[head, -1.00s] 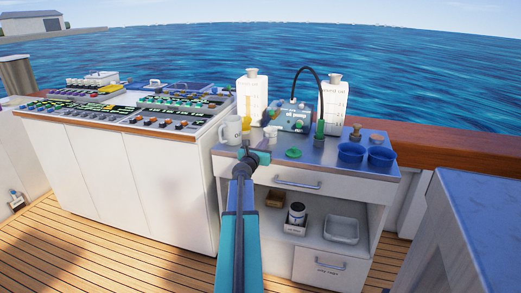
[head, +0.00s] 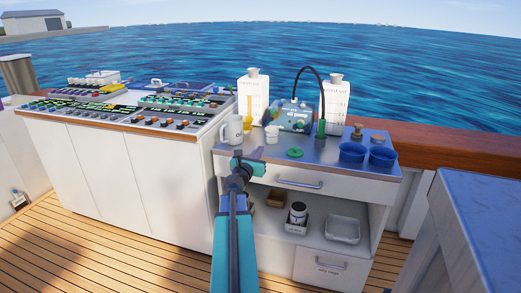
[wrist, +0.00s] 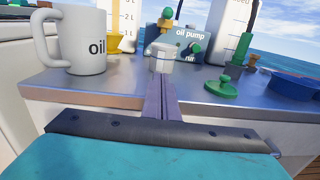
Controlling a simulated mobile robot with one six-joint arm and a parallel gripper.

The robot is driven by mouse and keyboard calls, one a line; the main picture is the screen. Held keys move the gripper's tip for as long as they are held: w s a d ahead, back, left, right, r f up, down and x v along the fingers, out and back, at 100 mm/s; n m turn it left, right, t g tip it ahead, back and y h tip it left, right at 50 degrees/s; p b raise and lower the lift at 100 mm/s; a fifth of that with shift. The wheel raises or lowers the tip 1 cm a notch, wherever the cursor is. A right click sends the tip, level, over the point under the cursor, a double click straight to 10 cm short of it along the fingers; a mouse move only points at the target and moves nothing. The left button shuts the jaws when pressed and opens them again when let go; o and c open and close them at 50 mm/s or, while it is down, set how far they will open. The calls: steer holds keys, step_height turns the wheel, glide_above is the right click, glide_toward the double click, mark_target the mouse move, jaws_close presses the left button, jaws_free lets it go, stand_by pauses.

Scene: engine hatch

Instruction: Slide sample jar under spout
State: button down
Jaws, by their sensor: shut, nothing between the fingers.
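A small pale jar (head: 272,134) stands upright on the metal worktop (head: 335,165), in front of the oil pump (head: 293,118). The jar also shows in the wrist view (wrist: 162,60), just beyond my fingertips and apart from them as far as I can tell. My gripper (wrist: 160,84) is shut and empty at the worktop's front edge. In the head view my gripper's fingers are hard to make out. A black hose (head: 311,72) arches from the pump to a green-collared fitting (head: 320,129). I cannot tell which part is the spout.
A white oil mug (head: 233,130) stands left of the jar, a green lid (head: 295,152) to its right. Two white canisters stand behind, the left one (head: 253,97) near a yellow funnel. Blue bowls (head: 352,152) sit at the right. Open shelves lie below the drawer (head: 298,183).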

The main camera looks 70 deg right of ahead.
steer(key=shift+a, duration=2.8)
